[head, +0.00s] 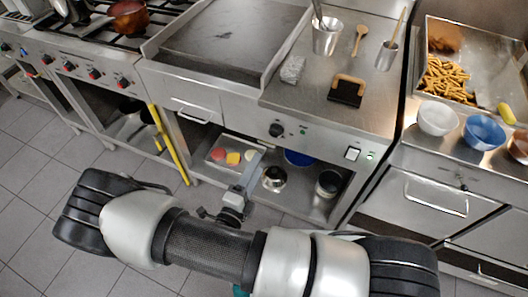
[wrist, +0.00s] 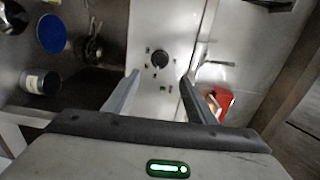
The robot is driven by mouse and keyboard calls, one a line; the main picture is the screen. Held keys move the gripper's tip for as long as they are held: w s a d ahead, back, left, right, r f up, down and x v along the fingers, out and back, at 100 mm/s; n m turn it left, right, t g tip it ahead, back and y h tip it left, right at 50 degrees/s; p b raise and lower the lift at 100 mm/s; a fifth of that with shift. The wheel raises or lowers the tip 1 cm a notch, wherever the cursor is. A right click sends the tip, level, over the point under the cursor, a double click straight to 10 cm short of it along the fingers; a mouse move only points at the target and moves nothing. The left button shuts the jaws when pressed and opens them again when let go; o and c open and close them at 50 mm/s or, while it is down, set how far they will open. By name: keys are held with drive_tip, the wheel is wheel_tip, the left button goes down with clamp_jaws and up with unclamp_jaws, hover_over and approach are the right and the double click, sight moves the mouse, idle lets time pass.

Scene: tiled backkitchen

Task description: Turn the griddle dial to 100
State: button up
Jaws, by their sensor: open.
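The griddle dial (head: 277,130) is a round black knob on the steel front panel under the griddle. It also shows in the wrist view (wrist: 160,59), with small marks around it too small to read. My gripper (head: 255,162) is below and left of the dial in the head view, in front of the open shelf. In the wrist view its two fingers (wrist: 160,79) are spread apart and empty. The dial appears between and beyond the fingertips, with no contact visible. The dial's setting cannot be read.
The griddle plate (head: 220,38) is above the panel. A lit switch (head: 352,154) is right of the dial. A drawer handle (head: 192,111) sticks out to the left. A food tray (head: 212,152), a blue bowl (head: 298,158) and pots are on the shelf below.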

drive_tip(key=shift+v, duration=2.35)
drive_tip(key=d+r+m+g+h+p, duration=0.25)
drive_tip(key=d+r+m+g, duration=0.55)
drive_tip(key=r+m, duration=0.5)
drive_tip(key=d+r+m+g+h+p, duration=0.1)
drive_tip(key=d+r+m+g+p, duration=0.2)
drive_tip(key=d+r+m+g, duration=0.75)
drive_tip(key=s+r+m+t+y+p, duration=0.2)
drive_tip(key=r+m+y, duration=0.1)
drive_tip(key=r+m, duration=0.4)
drive_tip(key=s+d+r+m+t+y+p, duration=0.1)
drive_tip(key=s+r+m+t+y, duration=0.1)
drive_tip(key=r+m, duration=0.6)
drive_tip(key=s+d+r+m+t+y+p, duration=0.1)
drive_tip(key=s+r+m+t+y+p, duration=0.1)
drive_tip(key=r+m, duration=0.6)
drive_tip(key=m+t+y, duration=0.1)
drive_tip(key=m+y, duration=0.1)
drive_tip(key=m, duration=0.1)
drive_tip(key=shift+m+y+p, duration=0.3)
drive_tip(key=shift+m+y, duration=0.05)
